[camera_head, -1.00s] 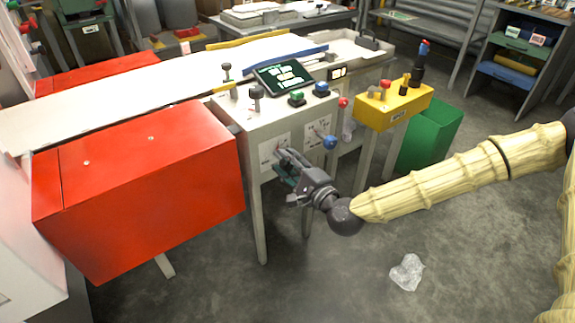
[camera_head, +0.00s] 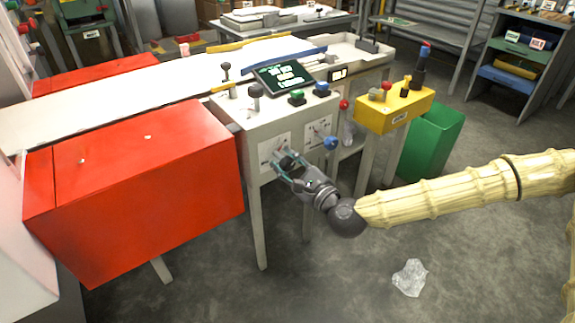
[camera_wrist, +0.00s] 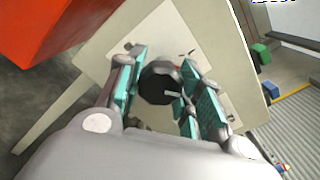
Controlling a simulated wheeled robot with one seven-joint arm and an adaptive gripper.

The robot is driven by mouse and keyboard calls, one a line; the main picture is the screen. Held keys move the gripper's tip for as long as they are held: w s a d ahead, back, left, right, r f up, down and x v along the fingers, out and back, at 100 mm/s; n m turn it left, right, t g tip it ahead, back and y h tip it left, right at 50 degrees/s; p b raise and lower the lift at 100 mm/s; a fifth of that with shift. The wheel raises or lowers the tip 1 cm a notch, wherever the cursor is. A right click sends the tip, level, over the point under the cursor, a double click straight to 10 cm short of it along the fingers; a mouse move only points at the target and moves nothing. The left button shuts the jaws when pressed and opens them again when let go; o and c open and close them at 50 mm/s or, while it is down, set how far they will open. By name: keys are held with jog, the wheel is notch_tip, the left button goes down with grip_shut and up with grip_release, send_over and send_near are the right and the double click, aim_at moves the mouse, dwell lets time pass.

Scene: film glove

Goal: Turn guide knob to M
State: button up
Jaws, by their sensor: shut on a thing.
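The guide knob (camera_wrist: 157,83) is a dark, round knob on the front panel of the white cabinet (camera_head: 292,118). It also shows in the head view (camera_head: 287,162), partly covered by the fingers. My gripper (camera_head: 284,168) reaches the panel from the front right. In the wrist view its teal-padded fingers (camera_wrist: 162,82) are on either side of the knob and shut on it. A white dial plate (camera_head: 271,149) lies behind the knob. Its lettering is too small to read, and I cannot tell which mark the knob points at.
A blue knob (camera_head: 331,143) with its own plate is just right of my gripper. A red box (camera_head: 140,180) stands close on the left. A yellow control box (camera_head: 394,108) and a green bin (camera_head: 431,142) are on the right. Crumpled clear film (camera_head: 409,278) lies on the floor.

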jog(key=shift+w+d, duration=0.1)
dwell(0.3)
jog(key=o, duration=1)
jog(key=shift+d+f, duration=0.1)
jog(key=shift+o, duration=0.2)
jog(key=shift+a, duration=0.2)
jog(key=v, duration=1.2)
